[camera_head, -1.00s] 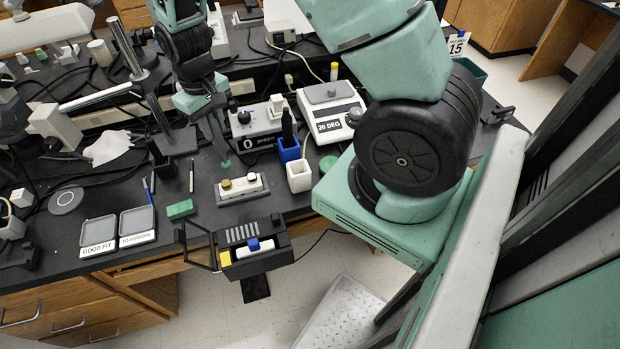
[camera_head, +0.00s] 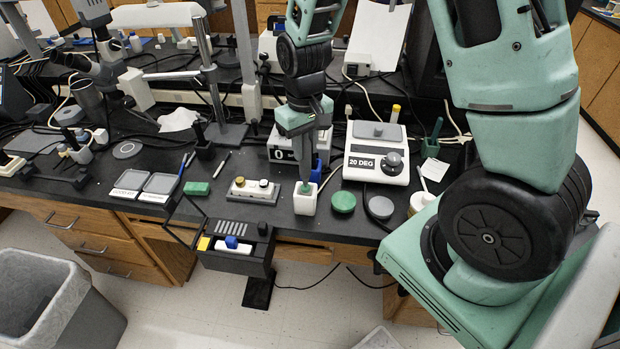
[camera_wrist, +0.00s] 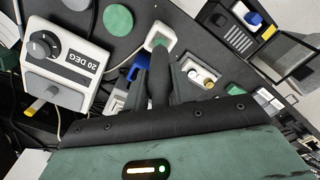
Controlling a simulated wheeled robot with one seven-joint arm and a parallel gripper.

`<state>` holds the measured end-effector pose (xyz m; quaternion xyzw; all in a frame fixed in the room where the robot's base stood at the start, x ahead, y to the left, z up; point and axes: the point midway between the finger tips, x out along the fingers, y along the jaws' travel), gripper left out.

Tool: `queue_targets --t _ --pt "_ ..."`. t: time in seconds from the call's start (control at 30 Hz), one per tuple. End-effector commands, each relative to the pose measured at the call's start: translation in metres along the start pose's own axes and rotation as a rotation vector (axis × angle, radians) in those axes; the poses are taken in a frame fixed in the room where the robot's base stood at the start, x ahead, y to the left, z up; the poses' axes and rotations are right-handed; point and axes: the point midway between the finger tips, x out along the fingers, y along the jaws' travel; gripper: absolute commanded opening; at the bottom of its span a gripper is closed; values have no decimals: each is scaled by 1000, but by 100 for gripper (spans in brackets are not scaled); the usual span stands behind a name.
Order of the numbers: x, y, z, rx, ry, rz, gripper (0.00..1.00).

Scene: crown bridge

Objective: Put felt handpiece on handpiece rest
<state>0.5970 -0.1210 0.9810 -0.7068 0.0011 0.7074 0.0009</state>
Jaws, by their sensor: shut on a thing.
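My gripper (camera_head: 303,152) points down over the bench and is shut on a slim dark handpiece, which I take as the felt handpiece (camera_wrist: 159,72). Its green tip (camera_head: 305,187) is at the mouth of a white square cup (camera_head: 305,203). I cannot tell how deep the tip sits. The wrist view also shows the white cup (camera_wrist: 158,36) straight beyond the fingers, with green in its opening. A blue holder (camera_head: 317,172) stands just behind the cup, partly hidden by my gripper. I cannot tell which of these is called the handpiece rest.
A "20 DEG" device (camera_head: 376,152) stands to the right. A green disc (camera_head: 343,202) and a grey disc (camera_head: 380,207) lie right of the cup. A block with knobs (camera_head: 253,190) is to the left. A black tray (camera_head: 236,250) hangs at the front edge.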

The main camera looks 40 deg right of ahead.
Motion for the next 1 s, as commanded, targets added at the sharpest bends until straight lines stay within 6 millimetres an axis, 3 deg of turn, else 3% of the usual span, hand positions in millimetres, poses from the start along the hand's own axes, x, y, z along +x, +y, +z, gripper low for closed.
queue_targets --t 0.5,0.9,0.93,1.0 --pt "60 0 0 1 -1 0 3" --pt "66 0 0 1 2 0 3" --pt "65 0 0 1 1 0 31" --pt "64 0 0 1 1 0 47"
